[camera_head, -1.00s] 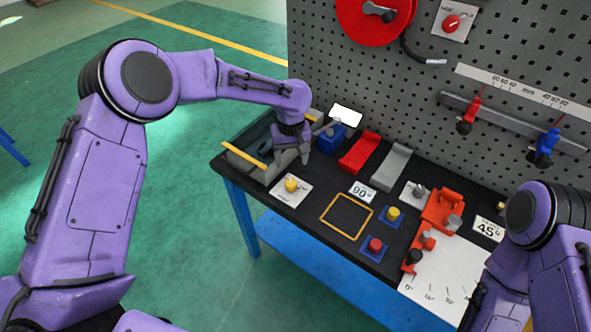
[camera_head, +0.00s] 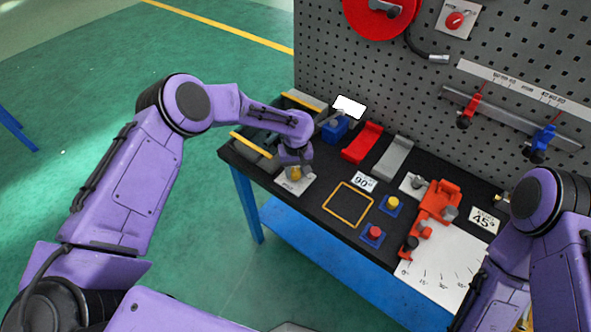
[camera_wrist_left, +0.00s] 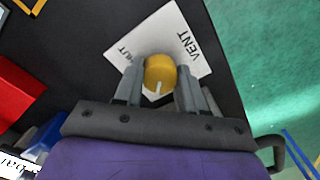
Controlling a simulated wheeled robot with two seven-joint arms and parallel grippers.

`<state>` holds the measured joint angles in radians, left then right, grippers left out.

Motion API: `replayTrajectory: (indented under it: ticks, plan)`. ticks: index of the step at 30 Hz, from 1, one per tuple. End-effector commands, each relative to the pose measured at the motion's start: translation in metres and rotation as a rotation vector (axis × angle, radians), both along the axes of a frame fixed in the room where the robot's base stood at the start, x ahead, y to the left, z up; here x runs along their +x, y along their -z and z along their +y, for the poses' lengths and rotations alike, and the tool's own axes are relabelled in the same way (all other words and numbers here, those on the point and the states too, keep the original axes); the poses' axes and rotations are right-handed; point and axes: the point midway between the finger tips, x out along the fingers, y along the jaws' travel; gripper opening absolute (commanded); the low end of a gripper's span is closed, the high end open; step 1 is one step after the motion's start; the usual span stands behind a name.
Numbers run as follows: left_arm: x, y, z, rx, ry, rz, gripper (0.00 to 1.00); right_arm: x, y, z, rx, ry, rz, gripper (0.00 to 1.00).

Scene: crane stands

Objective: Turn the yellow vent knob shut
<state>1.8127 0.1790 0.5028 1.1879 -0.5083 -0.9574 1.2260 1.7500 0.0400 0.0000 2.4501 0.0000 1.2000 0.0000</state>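The yellow vent knob (camera_wrist_left: 160,72) sits on a white plate (camera_wrist_left: 190,50) at the table's near left corner. The plate reads VENT on one side, with "HUT" showing on another, partly covered by a finger. A pale mark on the knob points toward my palm in the left wrist view. My left gripper (camera_wrist_left: 161,84) has one finger on each side of the knob, very close to it; firm contact cannot be made out. In the head view the left gripper (camera_head: 296,168) is over the knob (camera_head: 296,174) and partly hides it. My right gripper is out of view.
Blue (camera_head: 335,130), red (camera_head: 362,142) and grey (camera_head: 394,158) fixtures line the table toward the pegboard (camera_head: 430,100). A yellow square outline (camera_head: 348,204) lies to the right.

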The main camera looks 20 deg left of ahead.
Motion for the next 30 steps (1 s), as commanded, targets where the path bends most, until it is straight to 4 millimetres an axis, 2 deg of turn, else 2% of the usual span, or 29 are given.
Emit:
replayTrajectory:
  ticks: [14, 30]
  plan:
    - [0.001, 0.001, 0.001, 0.003, 0.069, -0.003, 0.09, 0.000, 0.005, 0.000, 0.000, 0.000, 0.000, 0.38]
    - [0.002, 0.001, 0.001, 0.003, 0.524, -0.004, 0.09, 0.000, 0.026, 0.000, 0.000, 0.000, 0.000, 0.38]
